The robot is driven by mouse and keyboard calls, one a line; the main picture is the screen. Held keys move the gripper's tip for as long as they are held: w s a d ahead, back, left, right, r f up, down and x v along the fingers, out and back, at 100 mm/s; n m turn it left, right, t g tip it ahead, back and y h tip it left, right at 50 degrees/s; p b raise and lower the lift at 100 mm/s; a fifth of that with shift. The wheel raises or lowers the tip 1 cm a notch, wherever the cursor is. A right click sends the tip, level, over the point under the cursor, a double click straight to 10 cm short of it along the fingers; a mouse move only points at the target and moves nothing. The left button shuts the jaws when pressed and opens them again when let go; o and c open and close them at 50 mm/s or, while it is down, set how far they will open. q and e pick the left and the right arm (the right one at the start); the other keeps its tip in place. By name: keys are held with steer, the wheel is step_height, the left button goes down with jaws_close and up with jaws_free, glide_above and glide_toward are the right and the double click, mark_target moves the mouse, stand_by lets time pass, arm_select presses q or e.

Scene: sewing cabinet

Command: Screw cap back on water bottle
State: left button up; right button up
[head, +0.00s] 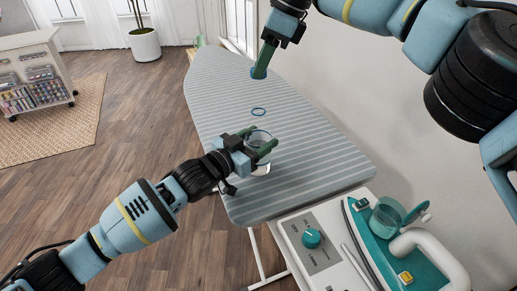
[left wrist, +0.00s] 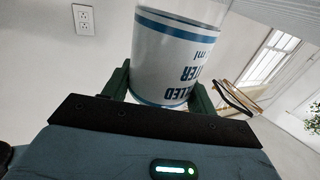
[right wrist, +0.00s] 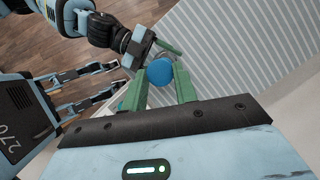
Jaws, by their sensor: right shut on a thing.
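The water bottle (head: 262,168) is clear with a white and blue label and stands on the ironing board. My left gripper (head: 258,140) is around it from the left side. In the left wrist view the bottle (left wrist: 172,60) sits between both fingers, which appear to touch its sides; its top is out of view. My right gripper (head: 266,58) is above the board, beyond the bottle, shut on the blue cap (head: 258,73). The cap (right wrist: 160,72) shows at the fingertips in the right wrist view, apart from the bottle.
A blue ring (head: 259,112) shows between the grippers; I cannot tell whether it belongs to the bottle. The striped ironing board (head: 225,90) is otherwise clear. A teal and white iron (head: 385,235) stands at its near end, beside a control knob (head: 312,238).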

arm_select(q)
steer(key=c, duration=0.8)
arm_select(e)
glide_above(254, 114)
steer(key=d, duration=0.2)
steer(key=shift+w+f, duration=0.2)
steer(key=shift+f, duration=1.05)
steer(key=shift+w+f, duration=0.2)
steer(key=shift+f, duration=1.05)
steer(key=shift+f, duration=0.1)
steer(key=shift+f, duration=0.8)
steer(key=shift+f, duration=0.6)
